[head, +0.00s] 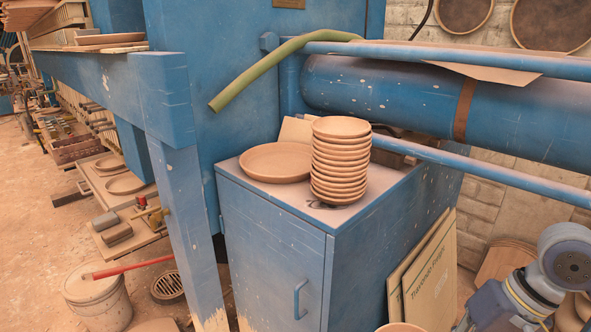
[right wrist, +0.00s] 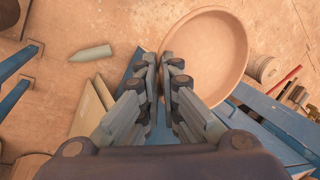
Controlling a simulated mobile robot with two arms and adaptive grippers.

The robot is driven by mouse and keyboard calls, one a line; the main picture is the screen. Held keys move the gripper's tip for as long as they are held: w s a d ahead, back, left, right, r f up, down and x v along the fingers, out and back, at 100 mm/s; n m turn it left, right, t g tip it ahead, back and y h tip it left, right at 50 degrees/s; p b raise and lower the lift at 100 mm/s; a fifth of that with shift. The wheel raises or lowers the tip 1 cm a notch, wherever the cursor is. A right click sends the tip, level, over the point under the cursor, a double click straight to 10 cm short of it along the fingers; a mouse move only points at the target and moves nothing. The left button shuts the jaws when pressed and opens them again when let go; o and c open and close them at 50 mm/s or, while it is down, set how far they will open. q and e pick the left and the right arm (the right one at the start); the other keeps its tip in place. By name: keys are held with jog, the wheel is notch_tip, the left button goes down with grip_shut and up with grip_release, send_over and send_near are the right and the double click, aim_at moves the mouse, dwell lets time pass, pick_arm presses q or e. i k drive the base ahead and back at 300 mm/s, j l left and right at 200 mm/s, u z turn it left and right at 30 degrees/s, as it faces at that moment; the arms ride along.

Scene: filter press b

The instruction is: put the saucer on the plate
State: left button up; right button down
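The plate (head: 275,163), a wide, shallow terracotta dish, lies on the blue cabinet top (head: 232,172), left of a tall stack of saucers (head: 340,160). My right gripper (right wrist: 162,62) is shut on the rim of a round terracotta saucer (right wrist: 207,58), which extends to the right of the fingers and upward in the wrist view. In the head view only a sliver of this saucer (head: 401,327) shows at the bottom edge, apart from the cabinet. My right wrist is at the lower right there, with its fingers out of frame. My left gripper is not in view.
Flat panels (head: 425,275) lean on the cabinet's right side. A blue rail (head: 480,165) and large blue cylinder (head: 400,90) run behind and right of the stack. A green hose (head: 260,75) hangs above the plate. A blue post (head: 180,200) stands left.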

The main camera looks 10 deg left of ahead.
aim_at(283, 164)
jog(key=i+j+z, duration=0.2)
jog(key=j, duration=0.8)
jog(key=j+z, duration=0.25)
jog(key=j, duration=0.8)
